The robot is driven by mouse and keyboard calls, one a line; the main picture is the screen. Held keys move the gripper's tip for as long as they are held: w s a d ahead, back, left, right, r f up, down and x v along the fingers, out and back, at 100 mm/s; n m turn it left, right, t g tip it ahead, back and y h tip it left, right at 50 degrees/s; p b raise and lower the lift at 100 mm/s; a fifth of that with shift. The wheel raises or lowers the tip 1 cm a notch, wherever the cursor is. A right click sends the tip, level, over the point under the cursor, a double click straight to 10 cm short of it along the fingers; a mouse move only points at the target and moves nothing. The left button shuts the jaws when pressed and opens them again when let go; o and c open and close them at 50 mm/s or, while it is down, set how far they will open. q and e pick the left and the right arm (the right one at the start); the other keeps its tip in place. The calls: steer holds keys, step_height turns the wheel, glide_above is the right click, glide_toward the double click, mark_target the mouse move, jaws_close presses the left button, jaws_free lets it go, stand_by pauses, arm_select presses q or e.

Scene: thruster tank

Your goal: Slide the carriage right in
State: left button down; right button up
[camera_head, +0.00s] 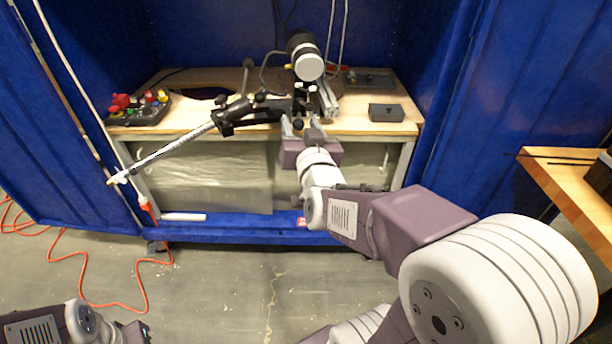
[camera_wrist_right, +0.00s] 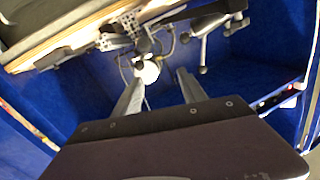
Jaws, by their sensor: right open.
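My right gripper (camera_head: 301,127) reaches the front edge of the bench, just in front of a dark mount on a short metal rail (camera_head: 327,98). I take this mount for the carriage (camera_head: 304,92), but its outline is unclear. A black cylinder with a pale front face (camera_head: 309,66) stands above it. In the right wrist view my right gripper (camera_wrist_right: 158,88) is open, its two fingers apart and nothing gripped. A round white knob (camera_wrist_right: 148,71) shows between and beyond the fingertips; I cannot tell whether they touch it. Part of my left arm shows at the bottom left; its jaws are unclear.
A black arm with a braided pale hose (camera_head: 170,153) sticks out over the front of the wooden bench (camera_head: 355,124). A control box with red and yellow knobs (camera_head: 138,107) stands at left, a small dark box (camera_head: 386,112) at right.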

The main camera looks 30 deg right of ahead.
steer(key=b, duration=0.3)
glide_toward(299, 129)
steer(key=w, duration=0.3)
steer(key=w+d+p, duration=0.1)
steer(key=p, duration=0.1)
steer(key=w+p, duration=0.1)
steer(key=p, duration=0.1)
steer(key=shift+w+d+r, duration=0.1)
steer(key=shift+d+r, duration=0.05)
steer(key=shift+d, duration=0.25)
steer(key=b+x, duration=0.1)
steer(key=x, duration=0.2)
steer(key=b+x, duration=0.1)
steer(key=x, duration=0.2)
steer(key=shift+f, duration=0.25)
steer(key=shift+w+d, duration=0.1)
steer(key=shift+w, duration=0.05)
arm_select(q)
step_height(299, 129, down, 4)
steer(key=shift+w+f, duration=0.1)
steer(key=shift+f, duration=0.05)
arm_select(e)
steer(key=shift+c, duration=0.3)
jaws_close()
